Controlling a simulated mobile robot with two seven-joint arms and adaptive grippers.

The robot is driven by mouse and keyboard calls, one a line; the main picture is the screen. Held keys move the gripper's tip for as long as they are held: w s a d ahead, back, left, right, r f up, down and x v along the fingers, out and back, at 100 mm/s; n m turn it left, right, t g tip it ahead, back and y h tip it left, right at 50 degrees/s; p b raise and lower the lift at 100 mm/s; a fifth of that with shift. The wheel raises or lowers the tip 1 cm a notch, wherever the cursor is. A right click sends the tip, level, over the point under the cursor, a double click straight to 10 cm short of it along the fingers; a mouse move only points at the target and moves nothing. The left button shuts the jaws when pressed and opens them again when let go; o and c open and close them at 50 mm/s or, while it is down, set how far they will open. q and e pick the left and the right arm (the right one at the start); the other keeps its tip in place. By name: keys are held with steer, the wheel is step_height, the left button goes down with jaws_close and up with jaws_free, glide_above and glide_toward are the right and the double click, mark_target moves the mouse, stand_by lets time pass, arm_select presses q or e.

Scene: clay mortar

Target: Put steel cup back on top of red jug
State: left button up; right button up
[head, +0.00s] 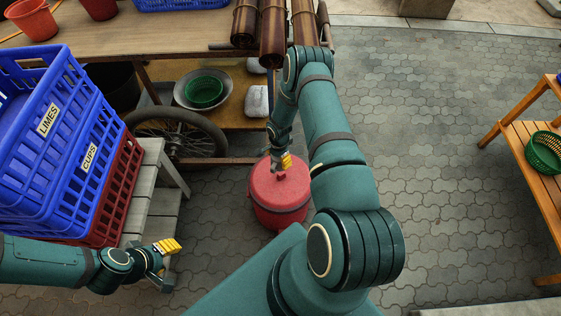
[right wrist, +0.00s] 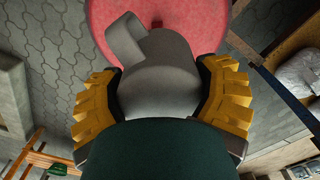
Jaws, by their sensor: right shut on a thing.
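The red jug (head: 268,200) stands on the paving, below the end of my right arm; its round red top also fills the upper part of the right wrist view (right wrist: 235,25). My right gripper (head: 284,161) is over the jug's top. In the right wrist view the grey steel cup (right wrist: 158,75), with its loop handle to the upper left, sits between the yellow fingers, which are shut on it. Whether the cup touches the jug cannot be told. My left gripper (head: 168,246) is at lower left, away from the jug; its jaw state is unclear.
Stacked blue and red crates (head: 75,150) stand on a grey bench (head: 150,175) at left. A wooden cart (head: 150,40) with a wheel (head: 180,130) is behind the jug. An orange-brown table (head: 535,190) with a green basket is at right. Paving right of my arm is clear.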

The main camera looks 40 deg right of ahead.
mark_target(280, 174)
steer(key=shift+m, duration=0.3)
steer(key=f+b, duration=0.1)
steer(key=f, duration=0.1)
steer(key=f+b, duration=0.2)
steer(key=f, duration=0.1)
steer(key=f+b, duration=0.1)
steer(key=f, duration=0.2)
steer(key=shift+s+d+f+b, duration=0.15)
steer(key=shift+s+d+b, duration=0.15)
steer(key=shift+b, duration=0.05)
steer(key=shift+f, duration=1.4)
steer(key=shift+f, duration=0.55)
steer(key=o, duration=1.1)
steer(key=shift+o, duration=0.2)
step_height(280, 174, up, 9)
steer(key=p, duration=0.6)
steer(key=shift+p, duration=0.3)
steer(key=shift+r+p, duration=0.7)
steer(key=shift+r, duration=0.35)
